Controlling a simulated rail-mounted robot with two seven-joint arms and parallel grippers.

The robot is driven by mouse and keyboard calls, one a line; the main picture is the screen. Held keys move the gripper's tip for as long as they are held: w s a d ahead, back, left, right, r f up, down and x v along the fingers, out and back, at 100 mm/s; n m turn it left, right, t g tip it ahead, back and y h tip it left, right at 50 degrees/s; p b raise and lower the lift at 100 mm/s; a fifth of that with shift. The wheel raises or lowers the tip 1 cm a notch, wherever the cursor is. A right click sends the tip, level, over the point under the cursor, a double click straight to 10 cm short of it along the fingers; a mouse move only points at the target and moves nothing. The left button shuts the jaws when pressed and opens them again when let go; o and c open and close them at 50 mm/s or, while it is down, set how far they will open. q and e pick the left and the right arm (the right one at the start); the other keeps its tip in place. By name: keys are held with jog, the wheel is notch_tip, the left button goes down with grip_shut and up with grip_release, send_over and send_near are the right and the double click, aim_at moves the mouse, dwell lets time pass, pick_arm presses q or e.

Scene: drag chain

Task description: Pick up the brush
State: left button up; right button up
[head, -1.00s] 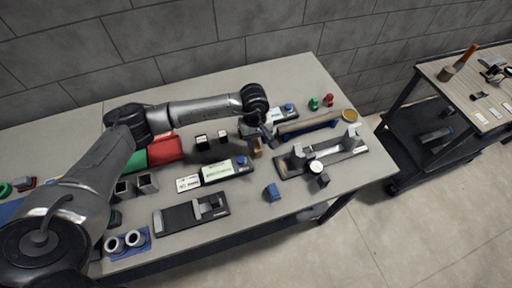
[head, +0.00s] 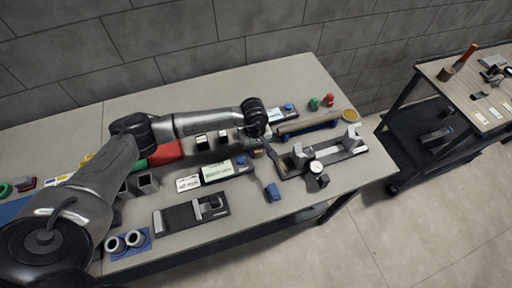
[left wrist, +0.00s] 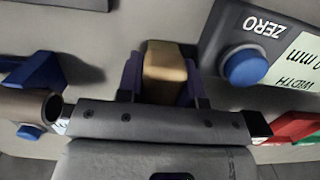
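A small tan block-shaped piece (left wrist: 164,72), perhaps the brush, stands between the fingers of my left gripper (left wrist: 163,85) in the left wrist view. No bristles can be made out. A dark finger lies close along each side of it; whether they press on it cannot be told. In the head view my left gripper (head: 268,150) is low over the table, right beside this small brownish piece (head: 257,153), which is partly hidden and too small to identify. My right gripper is not in view.
A green-labelled gauge with a blue button (head: 217,171) lies left of the gripper. A tan tube on a blue cradle (head: 308,127) is behind right. A fixture with a round dial (head: 317,167) stands to the right. A blue block (head: 272,192) lies in front.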

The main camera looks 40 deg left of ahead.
pick_arm(q)
jog(key=shift+r, duration=0.15)
jog(key=shift+c, duration=0.3)
notch_tip(320, 180, up, 4)
jog(key=shift+f, duration=0.2)
jog(key=w+d+r, duration=0.2)
jog(key=d+r, duration=0.5)
jog(key=d, duration=0.4)
jog(key=shift+w+d, duration=0.15)
jog(key=shift+d, duration=0.05)
